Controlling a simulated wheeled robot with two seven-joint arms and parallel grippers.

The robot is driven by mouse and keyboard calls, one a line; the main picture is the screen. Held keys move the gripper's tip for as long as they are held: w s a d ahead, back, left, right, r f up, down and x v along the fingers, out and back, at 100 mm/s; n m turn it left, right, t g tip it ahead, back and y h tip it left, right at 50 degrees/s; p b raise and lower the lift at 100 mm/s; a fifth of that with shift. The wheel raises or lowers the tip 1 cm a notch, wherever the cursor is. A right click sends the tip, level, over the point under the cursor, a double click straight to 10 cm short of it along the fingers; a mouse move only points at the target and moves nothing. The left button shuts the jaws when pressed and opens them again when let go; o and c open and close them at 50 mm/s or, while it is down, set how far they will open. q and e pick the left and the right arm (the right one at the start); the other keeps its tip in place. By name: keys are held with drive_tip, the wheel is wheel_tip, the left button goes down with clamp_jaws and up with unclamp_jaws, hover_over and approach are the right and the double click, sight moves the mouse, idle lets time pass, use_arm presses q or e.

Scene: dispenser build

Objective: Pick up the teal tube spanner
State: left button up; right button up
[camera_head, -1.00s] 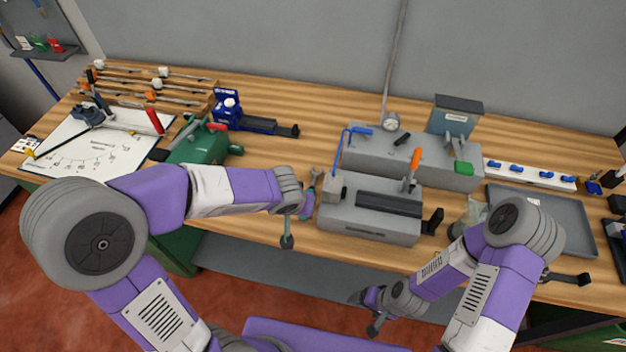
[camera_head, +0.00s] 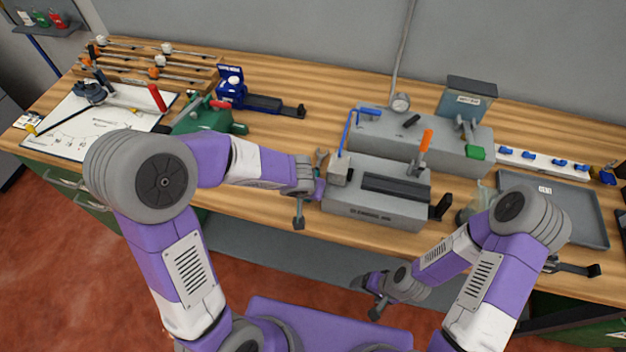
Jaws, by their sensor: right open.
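I cannot make out a teal tube spanner with certainty. A small grey-green spanner-like tool (camera_head: 320,160) shows beside my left wrist, partly hidden by it. My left gripper (camera_head: 299,221) points down at the bench's front edge, left of the grey fixture block; its jaws are too small and end-on to read. My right gripper (camera_head: 366,296) is open and empty, low in front of the bench and away from the tools.
The grey fixture block (camera_head: 372,211) stands at the front middle, with a longer grey block (camera_head: 447,149) behind it. A green vise (camera_head: 200,121) is at the left. A grey tray (camera_head: 590,228) lies at the right.

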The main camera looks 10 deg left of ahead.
use_arm(q)
clamp_jaws()
idle(1.2)
